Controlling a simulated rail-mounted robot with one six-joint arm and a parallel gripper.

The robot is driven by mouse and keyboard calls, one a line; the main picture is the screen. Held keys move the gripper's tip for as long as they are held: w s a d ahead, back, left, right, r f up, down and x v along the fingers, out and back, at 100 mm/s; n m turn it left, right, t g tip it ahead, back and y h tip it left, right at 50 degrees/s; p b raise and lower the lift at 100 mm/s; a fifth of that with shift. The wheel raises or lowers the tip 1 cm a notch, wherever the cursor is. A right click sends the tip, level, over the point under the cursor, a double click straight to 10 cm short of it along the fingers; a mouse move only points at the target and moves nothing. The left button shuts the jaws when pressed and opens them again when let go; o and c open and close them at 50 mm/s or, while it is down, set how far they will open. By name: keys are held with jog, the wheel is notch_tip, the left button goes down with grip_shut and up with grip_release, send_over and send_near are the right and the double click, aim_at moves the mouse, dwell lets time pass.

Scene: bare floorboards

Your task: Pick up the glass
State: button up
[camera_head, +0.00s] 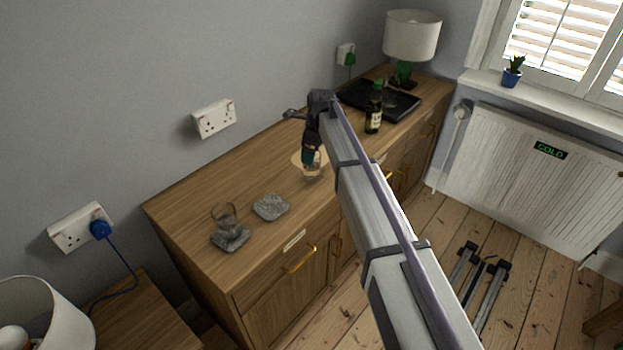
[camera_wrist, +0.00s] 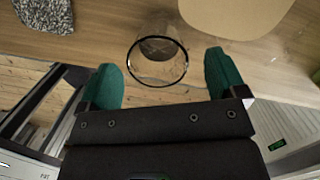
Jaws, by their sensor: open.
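A clear glass (camera_wrist: 157,62) stands upright on the wooden sideboard, its dark rim seen from above in the wrist view. My gripper (camera_wrist: 162,68) is open, with one green finger to the left of the glass and one to the right. The glass appears between the fingertips with gaps on both sides; I cannot tell how far down the fingers reach. In the head view my gripper (camera_head: 311,158) points down over the sideboard, and the glass (camera_head: 313,177) shows faintly just below it.
An empty grey coaster (camera_head: 270,207) lies between the glasses. A round beige mat (camera_head: 298,160) lies behind my gripper. A dark bottle (camera_head: 374,112), a black laptop-like object (camera_head: 400,106) and a lamp (camera_head: 411,38) stand to the right. The sideboard's front edge is close to the nearer glass.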

aim_at(312, 167)
jog(key=f+b, duration=0.1)
jog(key=f, duration=0.1)
jog(key=f+b, duration=0.1)
jog(key=b, duration=0.1)
jog(key=f+b, duration=0.2)
jog(key=shift+a+f, duration=0.25)
jog(key=shift+f, duration=0.05)
jog(key=shift+r, duration=0.25)
jog(key=c, duration=1.2)
